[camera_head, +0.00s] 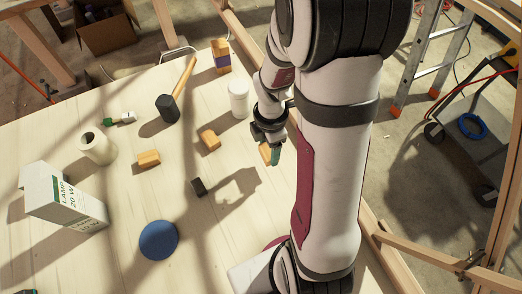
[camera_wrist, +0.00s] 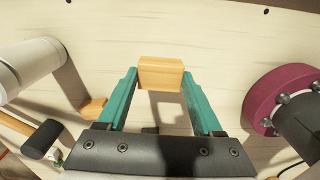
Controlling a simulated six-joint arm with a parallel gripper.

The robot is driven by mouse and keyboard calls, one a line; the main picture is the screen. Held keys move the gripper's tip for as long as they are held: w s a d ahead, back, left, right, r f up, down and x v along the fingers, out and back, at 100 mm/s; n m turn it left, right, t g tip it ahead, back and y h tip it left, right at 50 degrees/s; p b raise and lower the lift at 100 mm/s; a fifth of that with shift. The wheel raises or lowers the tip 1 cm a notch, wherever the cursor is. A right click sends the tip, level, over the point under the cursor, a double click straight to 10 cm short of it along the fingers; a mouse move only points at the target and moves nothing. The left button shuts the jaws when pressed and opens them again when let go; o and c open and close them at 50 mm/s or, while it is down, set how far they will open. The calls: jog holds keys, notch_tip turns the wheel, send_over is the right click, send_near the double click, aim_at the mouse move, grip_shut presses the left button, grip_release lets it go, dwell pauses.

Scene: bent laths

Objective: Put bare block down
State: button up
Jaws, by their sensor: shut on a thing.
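A bare wooden block (camera_wrist: 160,73) sits between the green fingertips of my gripper (camera_wrist: 160,82) in the wrist view; the gripper is shut on it. In the head view the block (camera_head: 265,152) shows at the tips of my gripper (camera_head: 271,153), partly hidden by a finger, over the right side of the pale table (camera_head: 110,230). I cannot tell whether it touches the table. Two similar wooden blocks lie apart on the table, one (camera_head: 209,139) to the left of the gripper and one (camera_head: 148,158) farther left.
A white jar (camera_head: 238,99) stands behind the gripper. A mallet (camera_head: 169,107), a cream roll (camera_head: 97,147), a lamp box (camera_head: 65,200), a blue disc (camera_head: 158,240) and a small dark block (camera_head: 198,187) stand or lie farther left. Bare table lies between them.

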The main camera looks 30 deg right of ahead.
jog(key=s+d+r, duration=0.6)
jog(key=s+d, duration=0.1)
jog(key=w+a+n, duration=0.7)
jog(key=a+n, duration=0.2)
jog(key=a, duration=0.4)
jog(key=n, duration=1)
send_over(158, 239)
jog(key=f, duration=0.6)
jog(key=shift+d+f, duration=0.15)
jog(key=shift+d, duration=0.1)
jog(key=f, duration=0.4)
jog(key=shift+s+a, duration=0.1)
jog(key=shift+a, duration=0.1)
jog(key=shift+f, duration=0.15)
jog(key=shift+f, duration=0.1)
jog(key=o, duration=1.3)
jog(key=shift+o, duration=0.2)
